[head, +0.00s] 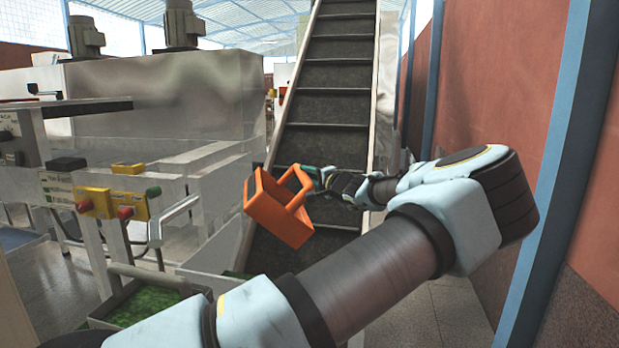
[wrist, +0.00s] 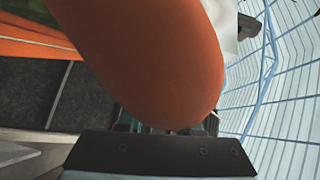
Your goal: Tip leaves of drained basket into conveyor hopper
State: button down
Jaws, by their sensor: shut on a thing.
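The orange basket (head: 283,222) hangs tilted over the lower part of the conveyor belt in the head view. I see no leaves in its visible part; its inside is partly hidden. My gripper (head: 318,178) is shut on its handle at the right. In the wrist view the orange handle (wrist: 160,70) fills the middle, close above the dark gripper mount. The black cleated conveyor (head: 325,100) climbs away behind the basket. Its lower hopper end (head: 262,258) is below the basket, partly hidden by my arm. A little green shows at its left edge.
A crate of green leaves (head: 150,304) stands at the lower left, near my arm. A yellow control box with red and green buttons (head: 112,203) and steel machinery (head: 165,95) stand left. A red-brown wall with blue posts (head: 550,180) is close on the right.

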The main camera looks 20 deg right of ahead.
jog(key=shift+a+r+n, duration=0.35)
jog(key=shift+r+n, duration=0.05)
jog(key=shift+r, duration=0.25)
jog(key=a+r+n+g+h+b, duration=0.2)
jog(key=a+r+n+h+b, duration=0.1)
jog(key=a+r+n+b, duration=0.2)
jog(key=shift+w+a+r+n+g+h+b, duration=0.3)
jog(key=shift+a+n+b, duration=0.55)
jog(key=shift+a, duration=0.8)
jog(key=shift+d+p, duration=0.15)
jog(key=shift+p, duration=0.25)
